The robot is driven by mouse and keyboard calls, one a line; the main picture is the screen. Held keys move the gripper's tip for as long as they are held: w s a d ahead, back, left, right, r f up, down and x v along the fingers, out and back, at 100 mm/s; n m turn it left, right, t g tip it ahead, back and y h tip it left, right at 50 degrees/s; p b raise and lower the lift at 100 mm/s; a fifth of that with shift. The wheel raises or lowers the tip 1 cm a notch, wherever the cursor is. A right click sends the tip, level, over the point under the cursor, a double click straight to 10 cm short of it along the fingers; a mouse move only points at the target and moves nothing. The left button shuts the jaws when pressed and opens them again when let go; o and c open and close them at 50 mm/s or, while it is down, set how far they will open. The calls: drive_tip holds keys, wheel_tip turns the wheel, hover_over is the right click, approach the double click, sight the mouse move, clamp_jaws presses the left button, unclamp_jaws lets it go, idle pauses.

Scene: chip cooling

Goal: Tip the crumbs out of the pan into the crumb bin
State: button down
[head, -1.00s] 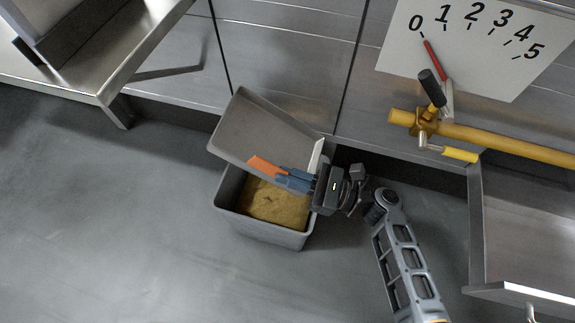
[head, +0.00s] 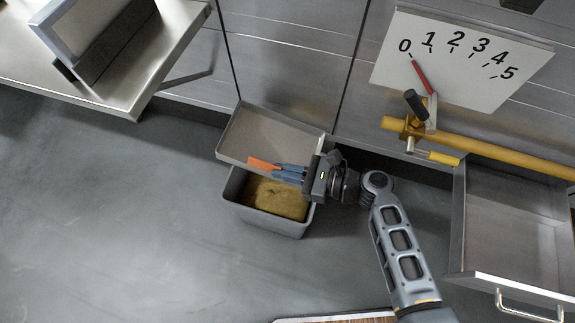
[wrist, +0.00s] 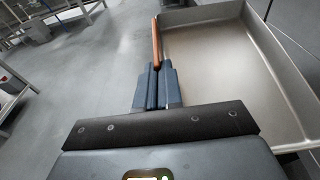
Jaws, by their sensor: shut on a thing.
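The grey metal pan (head: 272,132) is above the back part of the crumb bin in the head view. Its visible inside looks bare in the wrist view (wrist: 222,65). My gripper (head: 278,170) is shut on the pan's orange handle (head: 262,163), which also shows in the wrist view (wrist: 156,45). The crumb bin (head: 274,223) is a grey open box on the floor with yellow-brown crumbs (head: 276,198) inside. The pan hides the bin's back rim.
A steel table (head: 105,95) stands at upper left. A yellow pipe (head: 500,150) with a black-knobbed lever runs below a numbered plate (head: 450,85) with a red pointer. An open steel drawer (head: 510,220) juts out at right. The floor left of the bin is clear.

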drive_tip(key=shift+w+a+r+g+h+p, duration=0.15)
drive_tip(key=shift+a+r+h+p, duration=0.2)
drive_tip(key=shift+p, duration=0.7)
drive_tip(key=shift+a+r+g+h+p, duration=0.15)
drive_tip(key=shift+r+h+p, duration=0.3)
drive_tip(key=shift+p, duration=0.55)
drive_tip(key=shift+a+h+p, duration=0.1)
drive_tip(key=shift+h+p, duration=0.2)
drive_tip(key=shift+p, duration=0.2)
